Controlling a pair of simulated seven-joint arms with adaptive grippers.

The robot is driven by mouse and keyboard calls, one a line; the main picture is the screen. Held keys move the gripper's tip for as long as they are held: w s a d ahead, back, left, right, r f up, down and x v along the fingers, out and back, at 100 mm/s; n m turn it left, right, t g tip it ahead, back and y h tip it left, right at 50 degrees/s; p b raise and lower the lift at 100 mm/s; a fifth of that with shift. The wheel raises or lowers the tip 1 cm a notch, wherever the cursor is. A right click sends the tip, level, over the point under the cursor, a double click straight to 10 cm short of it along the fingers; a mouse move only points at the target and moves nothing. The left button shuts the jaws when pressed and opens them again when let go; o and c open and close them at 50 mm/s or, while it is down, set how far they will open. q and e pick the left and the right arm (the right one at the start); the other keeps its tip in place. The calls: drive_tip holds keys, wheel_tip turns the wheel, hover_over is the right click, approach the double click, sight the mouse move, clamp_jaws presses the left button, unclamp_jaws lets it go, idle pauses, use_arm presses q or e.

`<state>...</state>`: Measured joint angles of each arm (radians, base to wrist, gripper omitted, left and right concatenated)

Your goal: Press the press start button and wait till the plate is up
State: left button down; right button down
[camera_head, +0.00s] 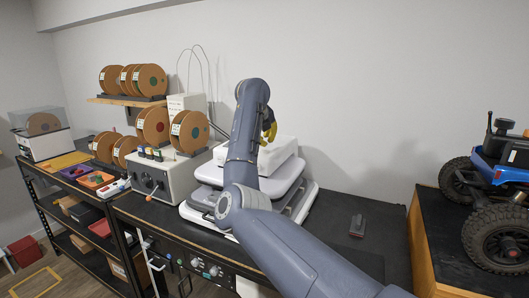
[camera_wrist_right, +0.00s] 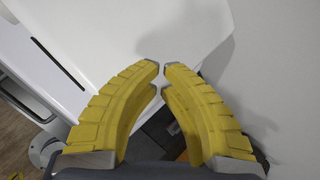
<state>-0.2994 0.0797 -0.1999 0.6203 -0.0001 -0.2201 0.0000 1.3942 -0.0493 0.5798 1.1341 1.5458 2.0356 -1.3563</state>
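The white press (camera_head: 205,193) stands on the black bench in the middle of the head view, with a flat tray-like plate and a boxy top part (camera_head: 282,152). My right arm crosses in front of it and hides part of it. My right gripper (camera_head: 269,128) has yellow fingers and hangs over the press, pointing down. In the right wrist view its fingertips (camera_wrist_right: 161,69) nearly meet, with nothing held between them, above a white surface (camera_wrist_right: 115,35) of the press. I cannot make out the start button. My left gripper is not in view.
Left of the press stands a grey control box (camera_head: 165,178) with spools (camera_head: 190,131) above it. A small dark object (camera_head: 357,226) lies on the bench at right. The bench between is mostly clear.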

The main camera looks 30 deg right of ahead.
sight(266, 150)
drive_tip(key=shift+f, duration=0.2)
idle(1.5)
drive_tip(key=shift+f, duration=0.35)
drive_tip(key=shift+f, duration=0.45)
idle(1.0)
drive_tip(key=shift+r, duration=0.85)
drive_tip(key=shift+r, duration=2.55)
drive_tip(key=shift+d, duration=0.1)
